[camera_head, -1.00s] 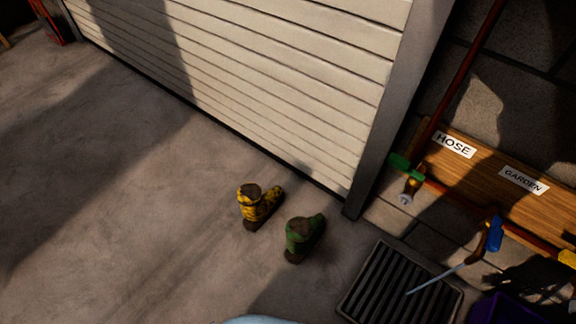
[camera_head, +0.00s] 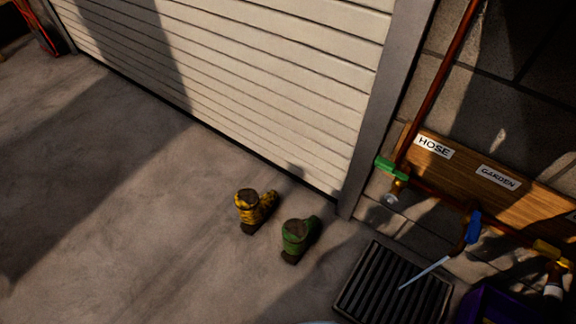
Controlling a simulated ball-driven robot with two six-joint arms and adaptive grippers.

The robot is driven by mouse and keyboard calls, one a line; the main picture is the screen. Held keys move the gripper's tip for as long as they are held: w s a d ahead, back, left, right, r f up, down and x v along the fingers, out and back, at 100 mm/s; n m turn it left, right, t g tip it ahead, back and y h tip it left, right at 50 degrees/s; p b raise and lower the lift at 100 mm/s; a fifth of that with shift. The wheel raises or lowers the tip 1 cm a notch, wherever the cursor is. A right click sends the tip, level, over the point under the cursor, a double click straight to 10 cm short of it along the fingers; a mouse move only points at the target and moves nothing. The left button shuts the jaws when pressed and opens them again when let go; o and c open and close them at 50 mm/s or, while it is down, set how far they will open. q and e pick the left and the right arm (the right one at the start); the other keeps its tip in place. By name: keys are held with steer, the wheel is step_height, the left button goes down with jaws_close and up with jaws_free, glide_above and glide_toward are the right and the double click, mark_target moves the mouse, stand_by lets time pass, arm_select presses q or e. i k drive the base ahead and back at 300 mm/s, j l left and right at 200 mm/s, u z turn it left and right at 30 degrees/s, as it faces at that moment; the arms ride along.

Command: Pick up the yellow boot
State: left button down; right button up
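The yellow boot (camera_head: 254,209) stands upright on the concrete floor, with a dark brown sole and dark patches on its yellow surface. Its toe points to the right, towards the roller door. A green boot (camera_head: 299,238) of similar shape stands just to its lower right, with a small gap between them. Neither of my grippers shows in the head view.
A closed white roller door (camera_head: 240,75) rises behind the boots. A black slatted drain grate (camera_head: 395,290) lies to the right, below pipes with a green-handled tap (camera_head: 390,168) and a wooden board (camera_head: 470,175). A purple container (camera_head: 495,305) stands at lower right. Floor left of the boots is clear.

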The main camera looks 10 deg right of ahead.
mark_target(253, 210)
steer(key=i+z, duration=0.1)
steer(key=z, duration=0.35)
steer(key=i+z, duration=0.1)
steer(key=z, duration=0.3)
steer(key=i+j+z, duration=0.1)
steer(key=z, duration=0.35)
steer(key=j+z, duration=0.1)
steer(key=z, duration=0.35)
steer(key=i+j+z, duration=0.1)
steer(key=z, duration=0.3)
steer(key=j+z, duration=0.15)
steer(key=z, duration=0.3)
steer(key=i+j, duration=0.05)
